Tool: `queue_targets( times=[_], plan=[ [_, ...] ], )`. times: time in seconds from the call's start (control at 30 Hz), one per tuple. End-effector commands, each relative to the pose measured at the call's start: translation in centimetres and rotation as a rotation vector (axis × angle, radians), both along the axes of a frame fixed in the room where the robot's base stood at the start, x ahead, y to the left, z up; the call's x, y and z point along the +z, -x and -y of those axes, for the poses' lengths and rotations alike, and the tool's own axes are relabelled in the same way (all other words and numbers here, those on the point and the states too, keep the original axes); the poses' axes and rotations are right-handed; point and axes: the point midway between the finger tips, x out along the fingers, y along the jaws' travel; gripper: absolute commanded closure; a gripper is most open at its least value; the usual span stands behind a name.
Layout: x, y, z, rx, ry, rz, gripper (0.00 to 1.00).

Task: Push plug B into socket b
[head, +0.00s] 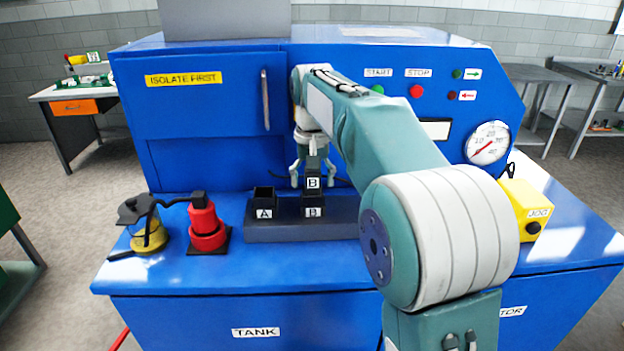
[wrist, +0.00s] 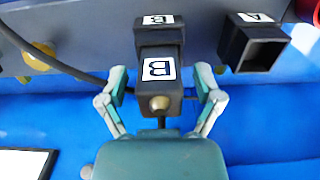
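Plug B (head: 313,183) is a dark block with a white B label. It stands upright at the mouth of socket b (head: 313,212), a dark square socket labelled B on the grey base. Its lower end meets the socket; how deep it sits I cannot tell. My gripper (head: 312,178) is above the base, with one finger on each side of the plug. The wrist view shows plug B (wrist: 157,76) between my open fingers, with a gap on both sides, and socket b (wrist: 160,32) beyond it.
Socket A (head: 264,206), open and empty, is left of socket b and also shows in the wrist view (wrist: 255,47). A red cylinder (head: 206,228) and a yellow lantern-like item (head: 148,235) stand further left. A dark cable (wrist: 50,57) runs nearby. A yellow box (head: 527,207) is at right.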

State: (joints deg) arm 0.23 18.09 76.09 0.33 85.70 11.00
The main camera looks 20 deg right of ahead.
Motion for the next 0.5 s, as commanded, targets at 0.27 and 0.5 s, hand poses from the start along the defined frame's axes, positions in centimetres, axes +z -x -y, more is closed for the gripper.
queue_targets(
  times=[0.27,0.5],
  plan=[
    [0.2,0.0,0.0,0.0,0.0,0.001,0.15],
    [3.7,-0.1,0.0,0.0,0.0,0.004,0.15]
  ],
)
